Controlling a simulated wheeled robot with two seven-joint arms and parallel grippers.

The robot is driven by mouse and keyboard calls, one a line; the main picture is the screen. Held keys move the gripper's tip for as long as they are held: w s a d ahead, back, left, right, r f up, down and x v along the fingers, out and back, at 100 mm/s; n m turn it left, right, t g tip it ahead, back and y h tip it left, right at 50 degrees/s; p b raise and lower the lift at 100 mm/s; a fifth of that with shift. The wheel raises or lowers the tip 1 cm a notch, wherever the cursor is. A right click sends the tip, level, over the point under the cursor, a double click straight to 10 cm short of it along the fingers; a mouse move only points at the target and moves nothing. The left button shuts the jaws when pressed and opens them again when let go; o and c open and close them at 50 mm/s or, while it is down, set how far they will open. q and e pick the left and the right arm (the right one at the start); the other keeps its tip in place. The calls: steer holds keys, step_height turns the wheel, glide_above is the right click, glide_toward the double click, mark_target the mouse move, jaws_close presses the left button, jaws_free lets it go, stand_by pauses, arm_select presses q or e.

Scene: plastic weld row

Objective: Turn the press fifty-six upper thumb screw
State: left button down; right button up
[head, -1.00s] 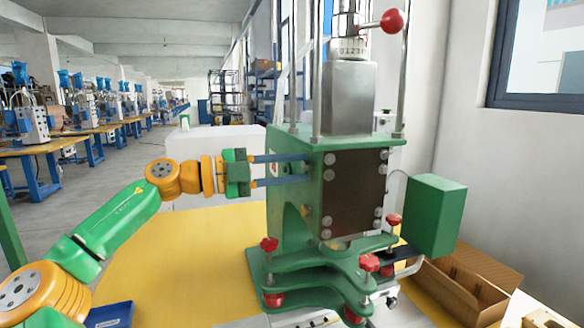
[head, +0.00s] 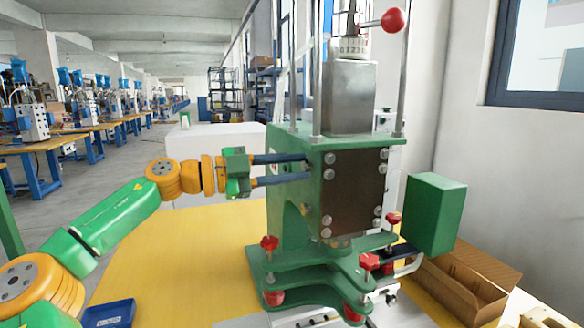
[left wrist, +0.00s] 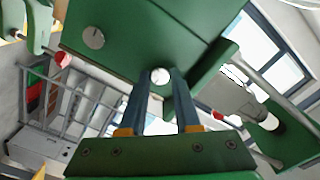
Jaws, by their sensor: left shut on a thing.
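The green press (head: 292,150) stands on the yellow table in front of me, with a dark bolted plate on its front. My left gripper (head: 308,168) reaches in from the left, and its two dark blue fingers run to the press's left side. In the left wrist view the fingers (left wrist: 161,74) converge on a round silver screw head (left wrist: 160,76) on the green body. They are shut on it. A second silver screw head (left wrist: 94,37) sits apart on the same green face. In the head view the held screw is hidden. My right gripper is out of view.
Red knobs (head: 269,243) stand on the press's lower green plates. A green box (head: 435,214) is at its right, above a cardboard box (head: 470,278). A blue tray (head: 108,313) lies at the lower left. The yellow table (head: 185,245) is clear left of the press.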

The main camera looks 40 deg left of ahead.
arm_select(q)
steer(key=c, duration=0.6)
jaws_free()
steer(key=shift+s+a+f+b, duration=0.1)
steer(key=shift+s+f+b, duration=0.05)
steer(key=shift+b, duration=0.15)
steer(key=b+v, duration=0.3)
steer(key=v, duration=0.3)
steer(key=shift+s+a, duration=0.2)
steer(key=shift+s, duration=0.1)
